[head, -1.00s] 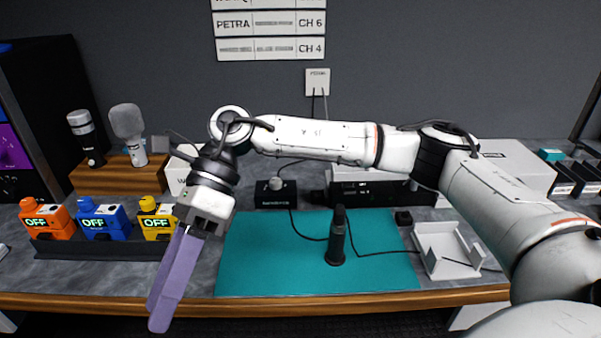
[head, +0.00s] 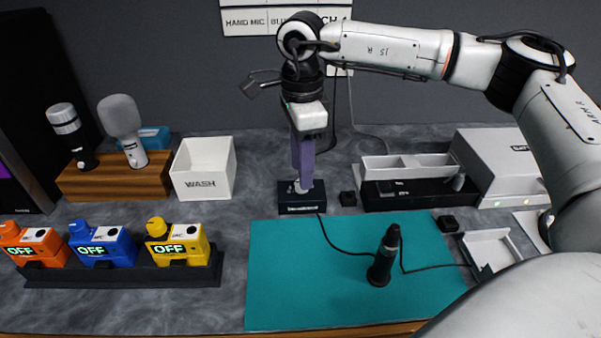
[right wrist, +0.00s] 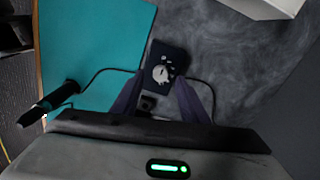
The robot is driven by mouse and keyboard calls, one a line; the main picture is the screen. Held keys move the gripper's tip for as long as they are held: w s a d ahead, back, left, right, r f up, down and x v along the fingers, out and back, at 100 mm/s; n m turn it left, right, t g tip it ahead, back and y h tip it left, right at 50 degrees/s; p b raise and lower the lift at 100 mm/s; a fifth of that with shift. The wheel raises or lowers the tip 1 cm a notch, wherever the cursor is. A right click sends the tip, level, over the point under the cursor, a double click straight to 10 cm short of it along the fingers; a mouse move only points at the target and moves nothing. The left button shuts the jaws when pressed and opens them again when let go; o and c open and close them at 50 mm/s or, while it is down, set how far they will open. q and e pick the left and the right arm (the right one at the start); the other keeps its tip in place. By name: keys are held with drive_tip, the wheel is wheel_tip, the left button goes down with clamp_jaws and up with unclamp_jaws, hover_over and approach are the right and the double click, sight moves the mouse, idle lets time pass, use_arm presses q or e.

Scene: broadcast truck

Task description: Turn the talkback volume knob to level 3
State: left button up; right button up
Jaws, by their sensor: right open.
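The talkback box (head: 302,207) is small and dark, on the counter behind the teal mat. Its pale round knob (head: 304,186) is partly hidden by my right gripper (head: 303,180) in the head view. The gripper points down over the box. In the right wrist view, the box (right wrist: 167,54) shows with the knob (right wrist: 160,73) and marks around it. The purple fingers of my right gripper (right wrist: 161,80) are open, one on each side of the knob in the picture. I cannot tell whether they touch it or which level it is at. My left gripper is not in view.
A black microphone (head: 384,258) stands on the teal mat (head: 300,285), its cable running toward the box. A white WASH bin (head: 204,168) stands left of the box. A black unit with a white tray (head: 410,165) stands right. Several OFF packs line the left.

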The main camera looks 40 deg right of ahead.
drive_tip(key=shift+f, duration=1.5)
clamp_jaws()
